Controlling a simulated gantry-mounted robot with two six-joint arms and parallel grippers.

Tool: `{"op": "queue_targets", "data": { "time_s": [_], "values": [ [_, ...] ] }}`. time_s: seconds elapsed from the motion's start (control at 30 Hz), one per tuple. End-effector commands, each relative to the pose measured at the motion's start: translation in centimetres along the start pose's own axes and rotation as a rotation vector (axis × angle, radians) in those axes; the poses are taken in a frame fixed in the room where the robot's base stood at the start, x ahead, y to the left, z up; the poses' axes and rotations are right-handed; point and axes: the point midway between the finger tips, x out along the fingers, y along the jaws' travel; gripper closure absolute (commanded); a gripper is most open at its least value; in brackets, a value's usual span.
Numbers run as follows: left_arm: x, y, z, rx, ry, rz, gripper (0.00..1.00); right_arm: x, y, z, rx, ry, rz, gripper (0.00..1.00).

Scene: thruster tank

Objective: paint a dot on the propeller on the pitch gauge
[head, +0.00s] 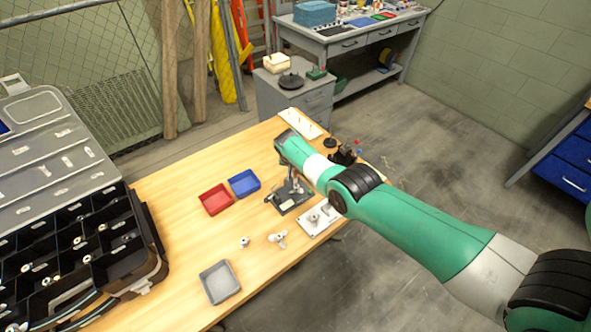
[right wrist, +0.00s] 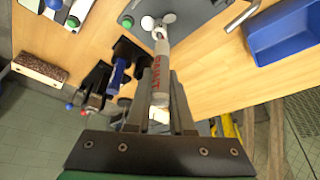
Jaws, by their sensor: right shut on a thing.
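My right gripper (right wrist: 161,88) is shut on a paint pen (right wrist: 160,70), grey-white with red "PAINT" lettering. The pen's tip end points at a small white propeller (right wrist: 168,19) on the grey plate of the pitch gauge (right wrist: 200,12). The tip is at or very near the propeller; I cannot tell whether they touch. In the head view, the right gripper (head: 296,172) reaches down over the gauge's dark base (head: 290,201), and my wrist partly hides that spot. No paint dot can be made out. My left gripper is not in view.
A blue tray (head: 244,183) and a red tray (head: 215,199) lie left of the gauge. Loose white propellers (head: 279,238) and a grey tray (head: 219,282) lie nearer. A white plate (head: 314,223) is close on the right. A compartmented toolbox (head: 95,240) fills the left.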

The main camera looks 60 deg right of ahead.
Motion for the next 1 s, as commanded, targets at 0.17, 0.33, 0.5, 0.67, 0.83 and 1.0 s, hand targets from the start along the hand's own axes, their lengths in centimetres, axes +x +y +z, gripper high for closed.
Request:
{"op": "queue_targets", "data": {
  "time_s": [0.17, 0.33, 0.5, 0.67, 0.83, 1.0],
  "values": [
    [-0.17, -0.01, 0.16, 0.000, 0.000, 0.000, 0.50, 0.19, -0.01, 0.08, 0.000, 0.000, 0.000, 1.00],
    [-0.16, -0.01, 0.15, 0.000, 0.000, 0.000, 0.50, 0.20, 0.00, 0.09, 0.000, 0.000, 0.000, 1.00],
    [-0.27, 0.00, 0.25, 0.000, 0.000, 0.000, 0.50, 0.42, 0.02, 0.20, 0.000, 0.000, 0.001, 1.00],
    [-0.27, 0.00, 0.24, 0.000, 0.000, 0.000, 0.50, 0.46, 0.02, 0.22, 0.000, 0.000, 0.001, 1.00],
    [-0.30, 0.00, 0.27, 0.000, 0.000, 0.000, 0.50, 0.49, 0.02, 0.23, 0.000, 0.000, 0.001, 1.00],
    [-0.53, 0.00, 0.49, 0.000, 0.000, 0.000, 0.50, 0.75, -0.01, 0.31, 0.000, 0.000, 0.001, 1.00]
  ]
}}
